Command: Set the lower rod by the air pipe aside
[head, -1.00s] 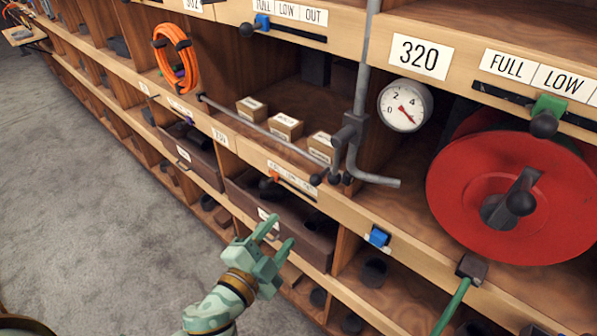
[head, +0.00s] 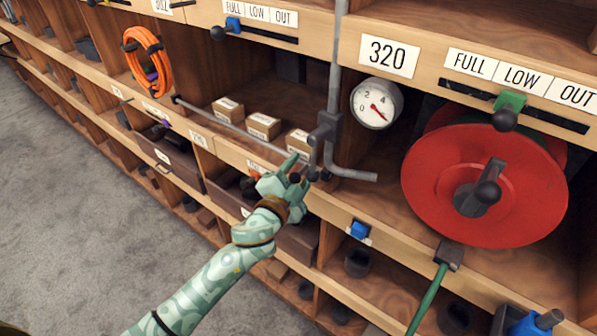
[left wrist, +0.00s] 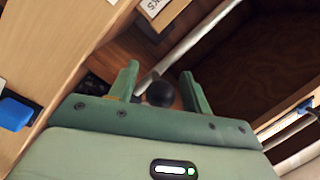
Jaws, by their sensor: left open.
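The air pipe (head: 336,75) is a grey upright tube that bends right at its lower end, with a dark block (head: 328,124) on it. A thin grey rod (head: 228,125) runs along the shelf front towards the pipe. Its near end is hidden behind my left gripper (head: 297,168), which is open beside the foot of the pipe. In the left wrist view a grey rod (left wrist: 200,38) slants down towards the open fingers (left wrist: 160,82). A dark round knob (left wrist: 160,94) shows between them, apart from both fingers. My right gripper is not in view.
Small boxes (head: 263,126) stand on the shelf behind the rod. A gauge (head: 376,103) and a large red reel (head: 485,190) are to the right. An orange coil (head: 147,60) hangs at left. The floor (head: 70,220) at left is clear.

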